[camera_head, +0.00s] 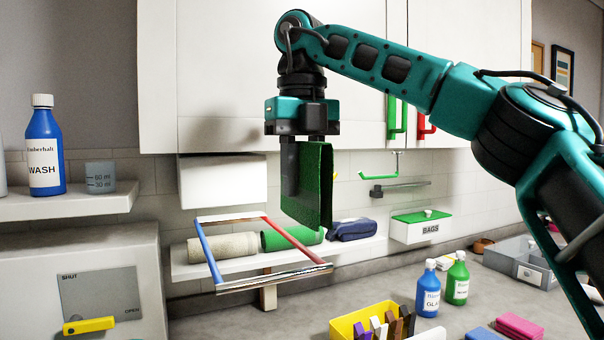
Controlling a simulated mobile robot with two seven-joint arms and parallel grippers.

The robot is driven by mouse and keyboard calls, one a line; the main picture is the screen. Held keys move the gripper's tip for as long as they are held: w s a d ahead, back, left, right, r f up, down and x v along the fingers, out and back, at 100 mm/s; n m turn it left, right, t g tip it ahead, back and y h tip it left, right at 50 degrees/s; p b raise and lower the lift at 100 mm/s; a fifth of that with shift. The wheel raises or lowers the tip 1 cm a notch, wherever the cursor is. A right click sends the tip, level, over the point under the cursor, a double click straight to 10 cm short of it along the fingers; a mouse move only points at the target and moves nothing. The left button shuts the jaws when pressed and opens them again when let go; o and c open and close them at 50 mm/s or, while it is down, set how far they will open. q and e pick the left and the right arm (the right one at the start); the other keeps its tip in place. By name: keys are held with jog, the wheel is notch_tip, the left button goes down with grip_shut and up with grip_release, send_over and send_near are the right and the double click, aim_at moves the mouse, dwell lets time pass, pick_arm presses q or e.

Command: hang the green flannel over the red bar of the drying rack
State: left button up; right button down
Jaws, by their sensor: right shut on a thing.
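My right gripper (309,165) points down and is shut on the green flannel (318,190), which hangs from its fingers as a stiff folded sheet. The drying rack has a blue bar (208,254) on the left, a red bar (294,240) on the right, and metallic rails (275,279) at front and back. The flannel is in front of or above the far right part of the rack, close to the red bar. I cannot tell whether it touches the bar. My left gripper is not in view.
Rolled cloths (222,246) lie on the shelf behind the rack. White cupboards (220,70) hang above. A yellow bin (362,317) and bottles (428,290) stand on the counter at the lower right. A blue wash bottle (44,150) stands on the left shelf.

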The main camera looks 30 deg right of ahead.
jog(key=b, duration=0.3)
send_over(302, 245)
jog(key=shift+f, duration=2.2)
jog(key=shift+f+b, duration=1.65)
jog(key=shift+f, duration=0.85)
jog(key=shift+f+b, duration=0.55)
jog(key=shift+f, duration=0.25)
jog(key=shift+f+b, duration=0.4)
jog(key=shift+f, duration=0.25)
jog(key=shift+f+b, duration=0.35)
jog(key=shift+f, duration=0.55)
jog(key=c, duration=0.8)
grip_release()
